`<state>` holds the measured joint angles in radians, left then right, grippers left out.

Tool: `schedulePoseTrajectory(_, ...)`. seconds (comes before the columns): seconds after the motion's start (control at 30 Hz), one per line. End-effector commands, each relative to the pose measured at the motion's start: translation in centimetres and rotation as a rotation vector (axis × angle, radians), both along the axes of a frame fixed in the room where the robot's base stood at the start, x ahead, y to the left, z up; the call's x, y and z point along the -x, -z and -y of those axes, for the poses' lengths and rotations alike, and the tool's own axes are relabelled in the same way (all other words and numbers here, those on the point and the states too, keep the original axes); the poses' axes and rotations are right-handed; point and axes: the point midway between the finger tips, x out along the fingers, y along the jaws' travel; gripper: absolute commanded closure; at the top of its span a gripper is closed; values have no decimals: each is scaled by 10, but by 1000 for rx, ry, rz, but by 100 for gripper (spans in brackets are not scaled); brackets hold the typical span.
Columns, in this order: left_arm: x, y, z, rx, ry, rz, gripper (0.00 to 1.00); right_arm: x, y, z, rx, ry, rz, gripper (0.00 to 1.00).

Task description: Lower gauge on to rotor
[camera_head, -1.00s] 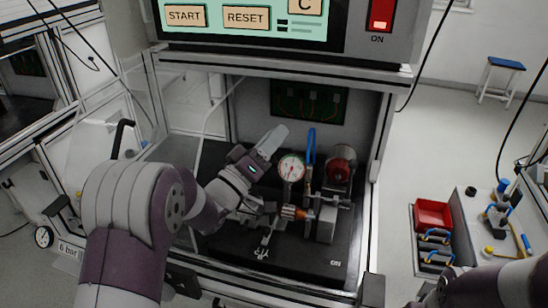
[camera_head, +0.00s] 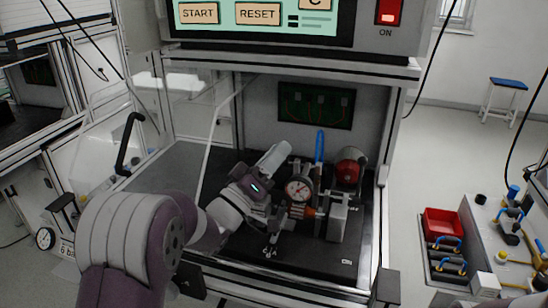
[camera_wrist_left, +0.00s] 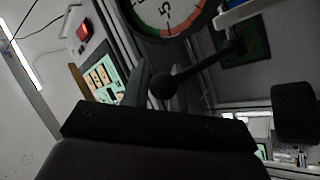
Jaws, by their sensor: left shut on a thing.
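The gauge (camera_head: 298,189) is a round white dial with a dark rim on the test bed; its dial also fills the top of the left wrist view (camera_wrist_left: 168,14). The rotor (camera_head: 309,212) shows as a small copper-orange part just below and right of the dial. I cannot tell whether the gauge touches it. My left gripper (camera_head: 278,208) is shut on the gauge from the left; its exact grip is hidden. A dark rod with a ball knob (camera_wrist_left: 163,86) shows below the dial in the wrist view. My right gripper is not in view.
A red motor (camera_head: 349,172) and a grey block (camera_head: 337,222) stand right of the gauge, with a blue upright handle (camera_head: 320,146) behind. The cabinet's right post (camera_head: 388,140) bounds the bay. The black plate's front is mostly clear. A red bin (camera_head: 442,222) stands outside at right.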

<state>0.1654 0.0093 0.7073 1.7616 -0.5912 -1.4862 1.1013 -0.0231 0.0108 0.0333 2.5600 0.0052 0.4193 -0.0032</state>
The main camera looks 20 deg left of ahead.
Motion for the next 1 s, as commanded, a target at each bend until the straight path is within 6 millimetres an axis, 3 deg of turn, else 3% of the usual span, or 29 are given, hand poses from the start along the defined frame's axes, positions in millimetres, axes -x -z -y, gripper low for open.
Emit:
schedulePoseTrajectory(0.03,1,15,5,-4,14,-31,100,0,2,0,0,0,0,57)
schedulePoseTrajectory(0.43,1,16,5,-4,14,-32,100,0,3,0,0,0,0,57)
schedulePoseTrajectory(0.47,1,16,5,-4,14,-33,69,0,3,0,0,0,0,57)
schedulePoseTrajectory(0.57,1,16,5,-4,15,-34,37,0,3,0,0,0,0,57)
schedulePoseTrajectory(1.0,1,14,5,-4,14,-31,37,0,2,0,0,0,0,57)
